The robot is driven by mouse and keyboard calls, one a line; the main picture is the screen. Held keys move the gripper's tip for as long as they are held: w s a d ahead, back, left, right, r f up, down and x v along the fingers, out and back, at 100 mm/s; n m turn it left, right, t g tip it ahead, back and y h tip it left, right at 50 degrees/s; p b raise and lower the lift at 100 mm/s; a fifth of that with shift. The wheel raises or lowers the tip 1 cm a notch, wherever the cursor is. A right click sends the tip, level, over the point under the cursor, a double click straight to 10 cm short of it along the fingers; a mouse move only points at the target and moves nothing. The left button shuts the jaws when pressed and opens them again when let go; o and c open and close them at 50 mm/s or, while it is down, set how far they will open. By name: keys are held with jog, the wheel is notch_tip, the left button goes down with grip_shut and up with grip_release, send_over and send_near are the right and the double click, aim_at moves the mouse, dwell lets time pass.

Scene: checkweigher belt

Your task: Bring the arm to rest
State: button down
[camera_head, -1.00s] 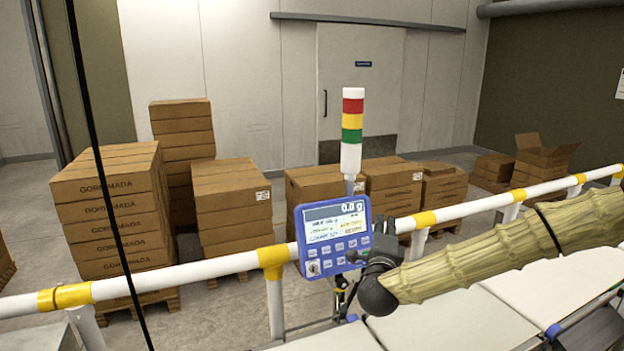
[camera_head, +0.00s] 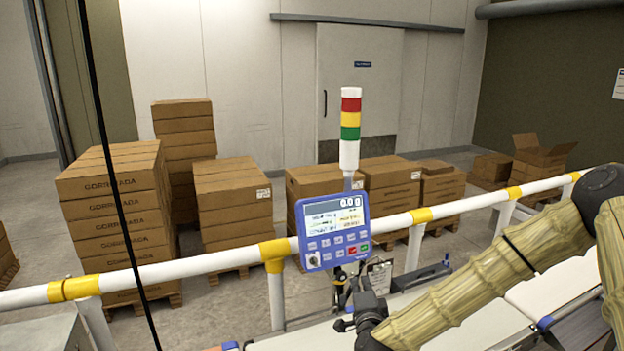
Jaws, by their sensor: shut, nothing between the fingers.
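My arm, in a tan ribbed sleeve, reaches in from the right and slopes down to the left across the belt. My gripper (camera_head: 343,325) is the small dark part at its lower end, low in the picture and below the blue control panel (camera_head: 332,230). It is shut, with nothing seen in it. It appears apart from the panel. The panel's display reads 0.0 g. The pale belt (camera_head: 470,332) lies under the arm, which hides part of it.
A white and yellow guard rail (camera_head: 170,270) runs across behind the belt. A red, yellow and green signal tower (camera_head: 350,120) stands behind the panel. Stacked cartons (camera_head: 115,210) on pallets fill the floor beyond. A closed door (camera_head: 360,80) is in the back wall.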

jog(key=s+f+n+g+y, duration=0.1)
jog(key=s+f+n+g, duration=0.2)
jog(key=s+f, duration=0.4)
jog(key=s+a+f+n+g+y, duration=0.1)
jog(key=s+f+n+g, duration=0.1)
jog(key=s+f, duration=0.5)
jog(key=s+f+n+g, duration=0.3)
jog(key=s+f, duration=0.4)
jog(key=f, duration=0.5)
jog(key=shift+s+a+f+n+g+y, duration=0.3)
jog(key=shift+n+y, duration=0.1)
jog(key=shift+n, duration=0.2)
jog(key=s+d+f+n+g+h, duration=0.1)
jog(key=s+d+f+n+g, duration=0.2)
jog(key=s, duration=0.6)
jog(key=s+d+f+n+g+h, duration=0.1)
jog(key=s+d+f+g, duration=0.3)
jog(key=s, duration=0.5)
jog(key=s+d+f+n+g+h, duration=0.1)
jog(key=s+d+f+n+g, duration=0.15)
jog(key=s+d, duration=0.45)
notch_tip(320, 180, down, 21)
jog(key=s+a+t+b, duration=0.1)
jog(key=s+a+b, duration=0.1)
jog(key=b, duration=2)
jog(key=shift+a, duration=0.3)
jog(key=shift+f, duration=0.1)
